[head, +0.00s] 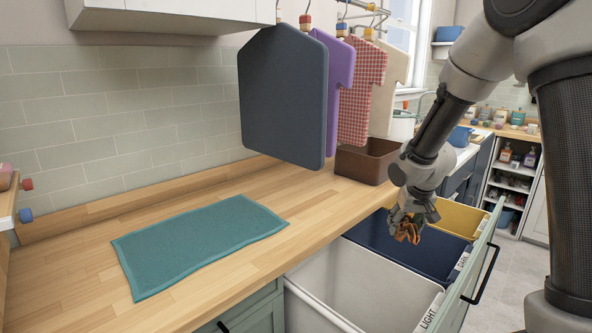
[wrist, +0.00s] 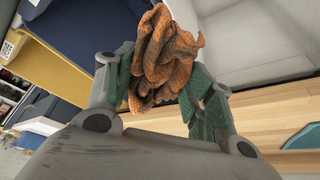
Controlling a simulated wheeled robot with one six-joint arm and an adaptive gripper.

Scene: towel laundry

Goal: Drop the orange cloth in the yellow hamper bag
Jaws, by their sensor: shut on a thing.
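My gripper (head: 413,218) is shut on the crumpled orange cloth (head: 406,232). In the wrist view the cloth (wrist: 165,55) is bunched between the fingers (wrist: 160,85). In the head view the gripper and cloth hang over the dark blue bag (head: 385,242), close to its border with the yellow hamper bag (head: 455,217). The yellow bag is at the far end of the pulled-out drawer, partly hidden by my gripper. It also shows in the wrist view (wrist: 62,75), to the left of the cloth.
A white bag (head: 340,285) labelled LIGHT is nearest in the drawer. A teal towel (head: 195,245) lies flat on the wooden counter (head: 75,285). Hanging garments (head: 285,95) and a brown box (head: 368,160) are behind. The drawer front has a black handle (head: 487,275).

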